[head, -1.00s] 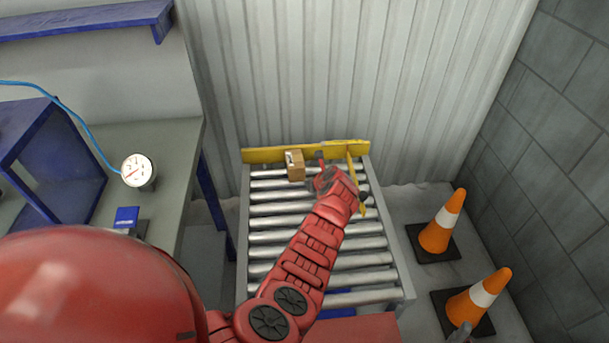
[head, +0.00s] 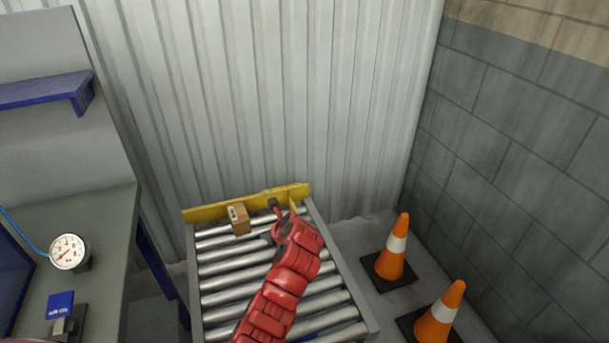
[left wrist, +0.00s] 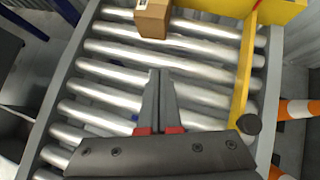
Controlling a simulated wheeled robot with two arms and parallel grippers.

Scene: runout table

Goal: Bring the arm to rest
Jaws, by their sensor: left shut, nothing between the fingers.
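My left arm reaches in from the bottom of the head view over the roller table (head: 365,312). Its left gripper (head: 274,205) is at the far end of the rollers, partly hidden by my wrist. In the left wrist view the left gripper (left wrist: 160,75) has its two fingers together with nothing between them, above the rollers (left wrist: 105,92). A small brown box (head: 240,221) sits on the rollers against the yellow end stop (head: 207,213), just left of the gripper and apart from it. The box also shows in the left wrist view (left wrist: 153,20). My right gripper is not in view.
A yellow bar (left wrist: 244,70) runs along the right of the rollers. Two orange cones (head: 393,250) stand on the floor to the right, by a block wall. A grey bench (head: 105,215) with a gauge (head: 69,251) is at left. A corrugated wall closes the back.

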